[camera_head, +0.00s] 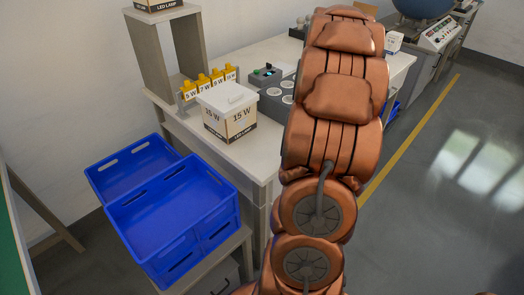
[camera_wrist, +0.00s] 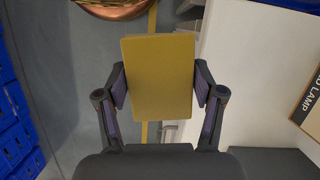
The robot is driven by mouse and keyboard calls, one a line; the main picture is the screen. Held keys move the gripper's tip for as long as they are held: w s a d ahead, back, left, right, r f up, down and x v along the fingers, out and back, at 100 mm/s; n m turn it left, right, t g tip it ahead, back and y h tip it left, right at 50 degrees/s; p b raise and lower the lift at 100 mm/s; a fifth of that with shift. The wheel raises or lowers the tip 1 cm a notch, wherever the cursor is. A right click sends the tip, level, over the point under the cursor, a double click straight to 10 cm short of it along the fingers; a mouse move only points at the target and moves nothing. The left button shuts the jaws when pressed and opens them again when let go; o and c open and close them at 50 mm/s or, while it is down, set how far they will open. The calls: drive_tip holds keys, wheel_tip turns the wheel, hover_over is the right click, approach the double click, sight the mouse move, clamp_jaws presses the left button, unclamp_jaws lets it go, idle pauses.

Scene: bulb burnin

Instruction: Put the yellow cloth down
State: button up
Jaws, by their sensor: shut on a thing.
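The yellow cloth (camera_wrist: 158,78) shows in the wrist view as a flat, folded, block-like rectangle. My gripper (camera_wrist: 160,90) is shut on it, with one finger pressed to its left side and one to its right side. In the wrist view the floor lies behind the cloth at the left and a white surface at the right. In the head view my copper-coloured arm hides the gripper and the cloth.
A white table (camera_head: 258,160) carries a white 15 W box (camera_head: 227,112), yellow-topped holders (camera_head: 203,81) and a grey block with round sockets (camera_head: 277,100). Blue crates (camera_head: 175,215) stand at the left, below table height. Open floor (camera_head: 440,220) lies at the right.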

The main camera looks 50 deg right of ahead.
drive_tip(key=p, duration=0.3)
hover_over(261, 156)
drive_tip(key=shift+s+d+f, duration=0.35)
drive_tip(key=shift+s+f, duration=0.05)
drive_tip(key=shift+f, duration=0.2)
drive_tip(key=shift+w+f+p, duration=0.2)
drive_tip(key=shift+f+p, duration=0.05)
drive_tip(key=shift+f, duration=0.45)
drive_tip(key=shift+w+f+p, duration=0.15)
drive_tip(key=shift+f+p, duration=0.1)
drive_tip(key=shift+f, duration=0.65)
drive_tip(key=shift+a+f+b, duration=0.1)
drive_tip(key=shift+f+b, duration=0.2)
drive_tip(key=shift+f, duration=0.35)
drive_tip(key=o, duration=1.1)
drive_tip(key=shift+r, duration=0.1)
